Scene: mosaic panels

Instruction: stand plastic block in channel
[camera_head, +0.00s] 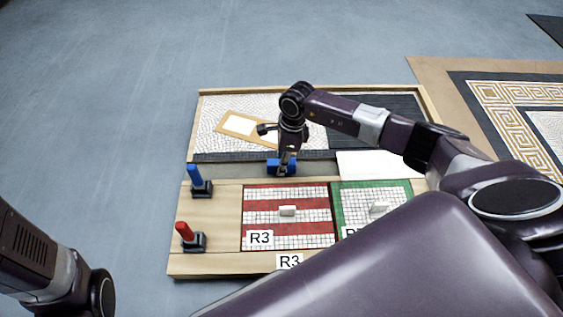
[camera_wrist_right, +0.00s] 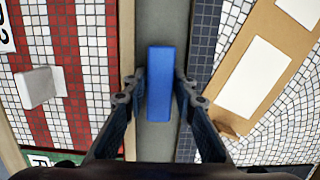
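The blue plastic block (camera_wrist_right: 160,80) is in the right wrist view, over the grey channel (camera_wrist_right: 166,20), with its long side along the channel. In the head view the block (camera_head: 272,167) shows in the channel (camera_head: 232,171), partly covered by my right gripper (camera_head: 285,160). My right gripper (camera_wrist_right: 160,82) has one finger on each side of the block. Narrow gaps seem to show between fingers and block, so it looks open around it. Whether the block touches the channel floor is unclear. My left arm is at the lower left; its gripper is out of view.
A red-and-white striped panel (camera_head: 260,217) and a green-bordered panel (camera_head: 336,200) lie in front of the channel, each with a small pale block. A blue-handled tool (camera_head: 194,177) and a red-handled tool (camera_head: 184,231) stand at the left. A tan plate (camera_head: 223,128) lies behind.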

